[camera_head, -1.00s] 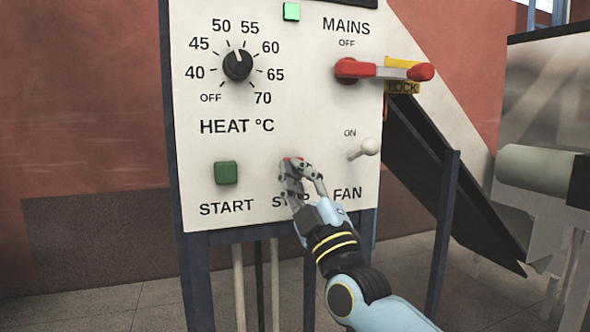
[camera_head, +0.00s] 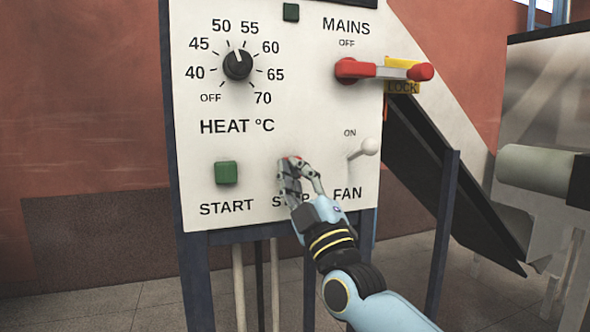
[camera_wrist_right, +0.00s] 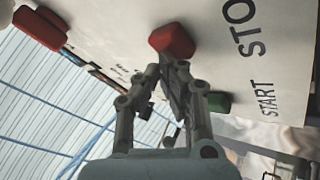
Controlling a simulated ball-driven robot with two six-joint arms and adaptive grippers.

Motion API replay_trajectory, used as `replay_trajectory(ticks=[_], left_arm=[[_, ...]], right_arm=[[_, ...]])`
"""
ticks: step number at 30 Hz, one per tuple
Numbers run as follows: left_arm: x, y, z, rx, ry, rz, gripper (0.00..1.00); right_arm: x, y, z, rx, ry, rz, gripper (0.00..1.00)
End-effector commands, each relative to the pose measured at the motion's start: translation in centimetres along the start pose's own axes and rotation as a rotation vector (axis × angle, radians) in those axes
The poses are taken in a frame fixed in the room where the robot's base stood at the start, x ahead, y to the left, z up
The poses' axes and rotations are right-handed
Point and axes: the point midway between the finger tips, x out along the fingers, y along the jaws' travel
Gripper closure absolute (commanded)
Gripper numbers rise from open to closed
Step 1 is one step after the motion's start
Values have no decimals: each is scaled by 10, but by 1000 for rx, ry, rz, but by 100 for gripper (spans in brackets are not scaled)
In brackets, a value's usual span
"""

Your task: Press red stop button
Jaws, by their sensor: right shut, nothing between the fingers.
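The red stop button (camera_wrist_right: 172,41) shows in the right wrist view, standing out from the white panel just beyond my fingertips. In the head view only a sliver of its red (camera_head: 291,158) shows; my fingers hide the rest and part of the STOP label. My right gripper (camera_head: 297,164) is shut and empty, its fingertips at the button. It also shows in the wrist view (camera_wrist_right: 171,68). I cannot tell whether the fingertips touch the button. The indicator (camera_head: 291,12) at the panel's top is dark green. My left gripper is not in view.
The panel (camera_head: 300,110) carries the green start button (camera_head: 226,172), the black heat knob (camera_head: 237,65), the red mains handle (camera_head: 372,70) and the white fan switch (camera_head: 369,147). The fan switch is close to the right of my fingers. A dark chute (camera_head: 440,170) slopes down at right.

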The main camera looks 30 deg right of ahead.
Motion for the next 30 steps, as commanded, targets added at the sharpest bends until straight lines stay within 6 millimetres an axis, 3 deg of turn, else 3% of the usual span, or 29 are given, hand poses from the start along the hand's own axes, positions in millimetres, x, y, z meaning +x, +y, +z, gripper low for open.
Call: replay_trajectory(ticks=[30], left_arm=[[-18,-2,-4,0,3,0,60]], right_arm=[[-22,13,-12,0,-1,-1,100]])
